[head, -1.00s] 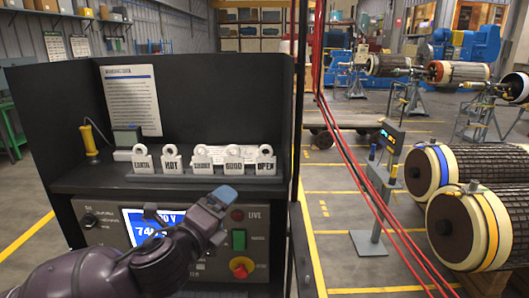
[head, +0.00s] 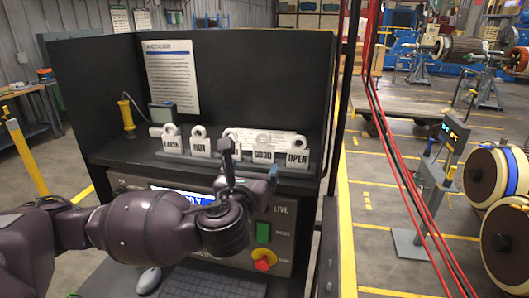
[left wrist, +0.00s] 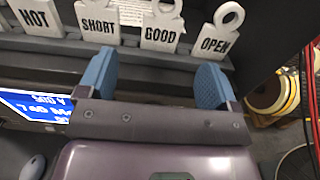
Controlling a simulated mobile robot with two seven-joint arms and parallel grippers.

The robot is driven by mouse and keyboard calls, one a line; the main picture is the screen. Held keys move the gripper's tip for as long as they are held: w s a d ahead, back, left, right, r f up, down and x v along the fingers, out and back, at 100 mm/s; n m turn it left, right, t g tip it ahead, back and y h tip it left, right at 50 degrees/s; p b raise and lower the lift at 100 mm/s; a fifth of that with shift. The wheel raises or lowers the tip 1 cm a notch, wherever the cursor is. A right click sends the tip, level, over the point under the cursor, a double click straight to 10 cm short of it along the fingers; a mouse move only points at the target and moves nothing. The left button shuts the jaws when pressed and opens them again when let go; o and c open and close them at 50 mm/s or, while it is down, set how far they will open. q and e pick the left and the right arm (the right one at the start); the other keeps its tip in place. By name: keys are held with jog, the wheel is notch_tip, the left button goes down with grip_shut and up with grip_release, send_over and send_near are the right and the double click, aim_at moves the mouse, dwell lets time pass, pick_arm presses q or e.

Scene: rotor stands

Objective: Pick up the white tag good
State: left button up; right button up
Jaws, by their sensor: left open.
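The white tag lettered GOOD (head: 263,152) stands upright in a dark grey rack on the panel's shelf, between SHORT and OPEN. It also shows in the left wrist view (left wrist: 161,36), with its ring at the top. My left gripper (head: 249,160) is open and empty in front of the rack. In the left wrist view its two blue fingers (left wrist: 155,78) are spread wide, with GOOD beyond the gap and apart from them. In the head view a finger partly hides the SHORT tag. My right gripper is not in view.
Neighbouring tags SHORT (left wrist: 98,27) and OPEN (head: 297,157) stand close on either side; HOT (head: 200,145) and EARTH (head: 172,142) stand farther left. A yellow-handled probe (head: 126,115) and a grey meter (head: 162,117) are behind at left. A dark back wall closes the shelf; red cables (head: 385,135) hang at right.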

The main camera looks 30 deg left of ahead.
aim_at(263, 153)
pick_arm(q)
jog(key=shift+p+x, duration=0.8)
jog(key=shift+x, duration=3.1)
jog(key=shift+d+f, duration=0.15)
jog(key=c, duration=0.8)
